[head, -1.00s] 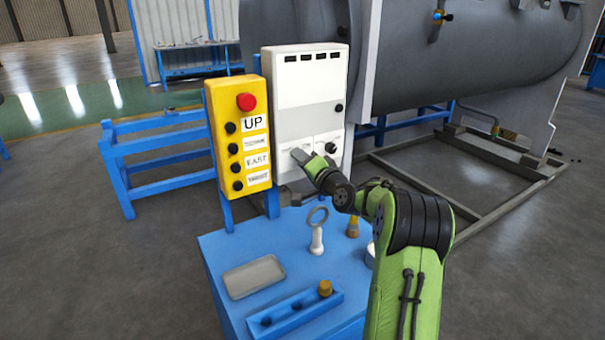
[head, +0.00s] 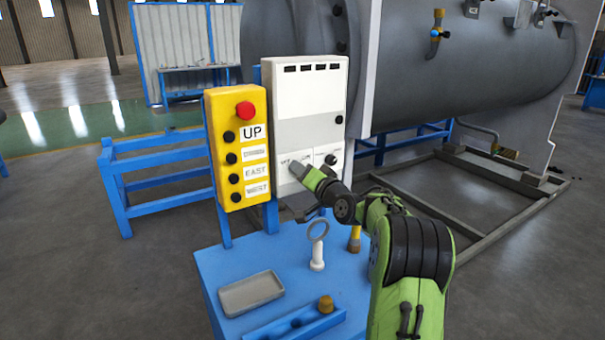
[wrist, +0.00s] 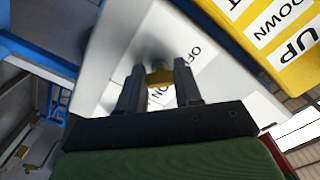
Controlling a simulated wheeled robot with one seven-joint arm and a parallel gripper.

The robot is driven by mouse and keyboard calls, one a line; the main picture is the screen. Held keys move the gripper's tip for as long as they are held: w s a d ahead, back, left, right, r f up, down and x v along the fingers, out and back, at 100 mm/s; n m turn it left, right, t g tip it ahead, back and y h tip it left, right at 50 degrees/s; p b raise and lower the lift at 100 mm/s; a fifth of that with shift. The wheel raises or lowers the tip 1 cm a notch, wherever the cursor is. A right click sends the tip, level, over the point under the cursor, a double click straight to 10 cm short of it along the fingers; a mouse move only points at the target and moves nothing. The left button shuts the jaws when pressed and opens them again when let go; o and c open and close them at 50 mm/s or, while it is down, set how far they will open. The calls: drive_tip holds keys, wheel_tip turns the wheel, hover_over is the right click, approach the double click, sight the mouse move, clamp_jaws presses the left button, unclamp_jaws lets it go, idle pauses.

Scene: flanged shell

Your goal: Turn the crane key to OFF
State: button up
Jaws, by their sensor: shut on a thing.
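The white control box (head: 308,95) stands upright, with a lower label plate where my gripper (head: 296,168) meets it. In the wrist view, my gripper (wrist: 160,82) is shut on the small brass-coloured crane key (wrist: 159,77), its two dark fingers on either side. An OFF label (wrist: 196,56) lies to the upper right of the key, and an ON label (wrist: 158,97) lies just below it, partly between the fingers. Which label the key points to cannot be told. In the head view the key is hidden by the fingers.
A yellow pendant (head: 239,145) with a red button and several black buttons hangs just left of the box. A black knob (head: 331,160) is right of my gripper. Below, a blue table (head: 215,262) carries a grey tray (head: 251,292) and a ring-topped stand (head: 318,245).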

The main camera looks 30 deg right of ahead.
drive_tip(key=o, duration=1)
drive_tip(key=shift+f, duration=0.1)
drive_tip(key=shift+o, duration=0.2)
drive_tip(key=s+b, duration=0.1)
drive_tip(key=s, duration=1.4)
drive_tip(key=shift+s+a, duration=0.35)
drive_tip(key=shift+a, duration=0.1)
